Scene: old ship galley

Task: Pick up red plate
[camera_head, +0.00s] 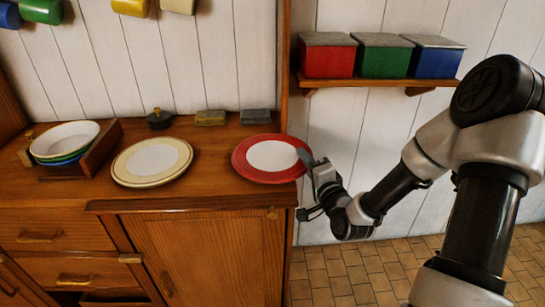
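The red plate (241,172), with a wide red rim and white centre, sits at the right end of the wooden counter. My gripper (307,158) is at the plate's right edge, coming from the right. A grey fingertip overlaps the rim in the picture. I cannot tell whether the fingers touch the plate or are closed on it. The plate looks flat on the counter.
A cream plate with a yellow rim (121,171) lies left of the red plate. Stacked bowls (65,137) stand in a wooden holder (104,147). A dark lidded pot (159,119) and two small blocks (210,118) (257,116) sit behind. A shelf (390,86) holds coloured boxes.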

